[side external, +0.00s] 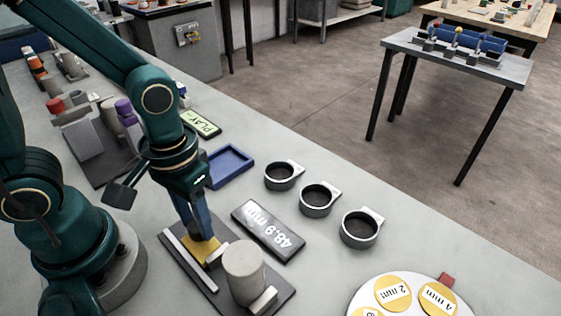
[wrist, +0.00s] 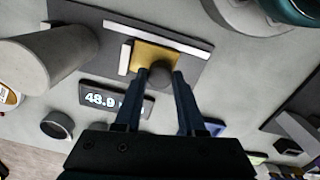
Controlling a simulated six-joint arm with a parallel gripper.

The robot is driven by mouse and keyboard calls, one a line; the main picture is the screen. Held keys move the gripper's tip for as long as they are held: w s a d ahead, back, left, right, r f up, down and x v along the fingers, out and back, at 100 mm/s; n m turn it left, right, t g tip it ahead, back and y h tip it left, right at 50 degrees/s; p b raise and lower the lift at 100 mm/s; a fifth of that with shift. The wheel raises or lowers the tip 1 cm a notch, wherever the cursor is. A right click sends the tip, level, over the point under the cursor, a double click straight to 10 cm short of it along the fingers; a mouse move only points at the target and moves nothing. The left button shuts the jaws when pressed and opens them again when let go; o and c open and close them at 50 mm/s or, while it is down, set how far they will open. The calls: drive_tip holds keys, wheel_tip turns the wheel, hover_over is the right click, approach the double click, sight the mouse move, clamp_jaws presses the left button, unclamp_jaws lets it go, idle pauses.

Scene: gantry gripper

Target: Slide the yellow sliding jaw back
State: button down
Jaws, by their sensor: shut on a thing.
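The yellow sliding jaw (side external: 205,248) sits on a dark base plate (side external: 180,262) beside a long pale rail. It also shows in the wrist view (wrist: 150,54), with a pale face plate on its left side. A dark round knob (wrist: 160,75) stands on the jaw. My gripper (wrist: 161,77) points down and is shut on this knob, one blue finger on each side. In the side view my gripper (side external: 203,236) hides the knob. A grey cylinder (side external: 244,272) stands on the plate, with a visible gap to the jaw's face in the wrist view (wrist: 45,55).
A display (side external: 268,230) beside the plate reads 48.9 mm. Three ring holders (side external: 361,229) stand in a row to its right. A blue tray (side external: 230,165) lies behind. A round white board (side external: 405,284) with yellow discs is at the front right.

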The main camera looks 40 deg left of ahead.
drive_tip(key=shift+a, duration=0.25)
drive_tip(key=c, duration=0.5)
unclamp_jaws()
drive_tip(key=shift+r, duration=2.6)
drive_tip(key=shift+w+r, duration=0.15)
wheel_tip(320, 180, up, 6)
drive_tip(key=a+m+t, duration=0.2)
drive_tip(key=t, duration=0.3)
drive_tip(key=shift+w+a+t, duration=0.25)
drive_tip(key=shift+a+t, duration=0.05)
drive_tip(key=shift+a, duration=0.1)
